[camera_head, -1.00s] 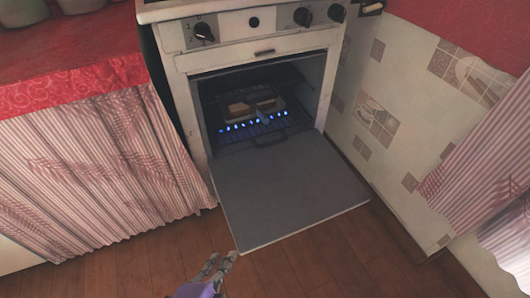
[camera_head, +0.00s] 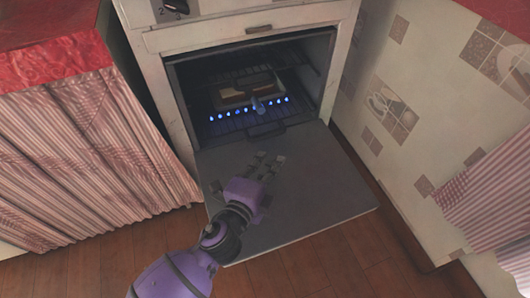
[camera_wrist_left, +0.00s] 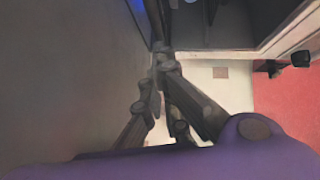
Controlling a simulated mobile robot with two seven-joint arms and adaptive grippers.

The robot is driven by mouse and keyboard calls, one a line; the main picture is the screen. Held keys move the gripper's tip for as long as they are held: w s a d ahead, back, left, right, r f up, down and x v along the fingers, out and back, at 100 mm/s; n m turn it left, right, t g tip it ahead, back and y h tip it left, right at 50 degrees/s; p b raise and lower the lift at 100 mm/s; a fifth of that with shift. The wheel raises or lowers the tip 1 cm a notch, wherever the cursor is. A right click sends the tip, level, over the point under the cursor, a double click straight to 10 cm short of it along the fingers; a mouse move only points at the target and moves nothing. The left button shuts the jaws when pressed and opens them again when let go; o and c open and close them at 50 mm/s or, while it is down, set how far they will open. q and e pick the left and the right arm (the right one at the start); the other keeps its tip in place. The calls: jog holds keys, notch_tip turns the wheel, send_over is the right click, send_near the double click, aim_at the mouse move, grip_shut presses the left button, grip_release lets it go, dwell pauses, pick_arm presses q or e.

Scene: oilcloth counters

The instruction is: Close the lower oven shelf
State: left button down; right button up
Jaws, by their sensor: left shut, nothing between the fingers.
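The oven (camera_head: 155,50) stands with its door (camera_head: 320,195) folded down. Inside, a pan with brown pieces (camera_head: 245,92) sits on a rack above a row of blue flames. A dark lower shelf with a loop-shaped front (camera_head: 265,131) lies low in the opening, just behind the door's inner edge; how far it is pulled out is hard to tell. My left gripper (camera_head: 267,162) is shut and empty over the door, in front of the lower shelf and apart from it. The gripper also shows in the left wrist view (camera_wrist_left: 160,58). My right gripper is out of view.
A striped curtain (camera_head: 85,150) hangs under the red counter (camera_head: 45,50) on the left. A tiled wall (camera_head: 400,110) is close on the right, with another striped curtain (camera_head: 490,200). The wooden floor (camera_head: 330,270) in front is clear.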

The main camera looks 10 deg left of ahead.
aim_at(257, 122)
pick_arm(q)
jog(key=w, duration=0.1)
jog(key=w+a+b, duration=0.1)
jog(key=w+f, duration=0.1)
jog(key=shift+w+a, duration=0.15)
jog(key=shift+a, duration=0.2)
jog(key=shift+w+a, duration=0.2)
jog(key=shift+w, duration=0.1)
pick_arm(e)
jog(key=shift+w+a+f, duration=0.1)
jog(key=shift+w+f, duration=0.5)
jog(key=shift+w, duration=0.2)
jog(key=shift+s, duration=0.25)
pick_arm(q)
jog(key=w+a, duration=0.1)
jog(key=w, duration=0.1)
jog(key=w+a, duration=0.2)
jog(key=w, duration=0.1)
jog(key=w+a+p, duration=0.1)
jog(key=w+a, duration=0.1)
jog(key=shift+w+a, duration=0.1)
jog(key=shift+w, duration=0.2)
jog(key=shift+w+a+r, duration=0.1)
jog(key=shift+a, duration=0.05)
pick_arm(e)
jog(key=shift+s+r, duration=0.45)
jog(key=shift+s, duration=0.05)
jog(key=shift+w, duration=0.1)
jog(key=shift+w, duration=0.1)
